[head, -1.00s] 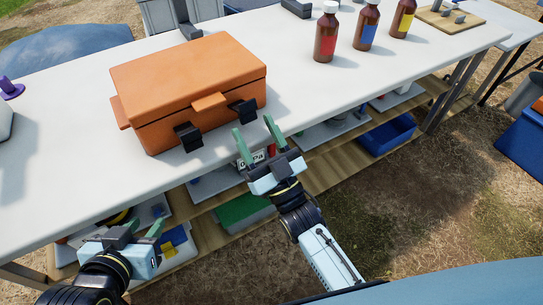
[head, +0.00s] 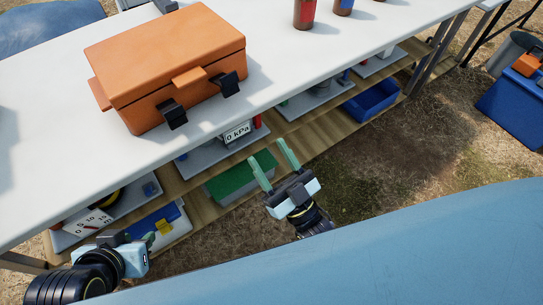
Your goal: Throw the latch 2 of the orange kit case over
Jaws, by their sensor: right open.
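The orange kit case (head: 170,62) sits shut on the white table, with an orange handle at the middle of its front. Two black latches are on its front: one left of the handle (head: 172,113) and one right of it (head: 230,84). I cannot tell which is latch 2. My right gripper (head: 275,165) is open and empty, in front of the table and below its edge, apart from the case. My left gripper (head: 140,241) is low at the lower left, away from the case; its fingers are partly hidden and blend with the things behind.
The white table (head: 62,165) is clear around the case. Brown bottles (head: 304,14) stand at the back right. The wooden shelf (head: 285,130) below holds a gauge display (head: 237,133), a green box (head: 232,180) and a blue bin (head: 370,102). A blue cooler (head: 513,108) stands right.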

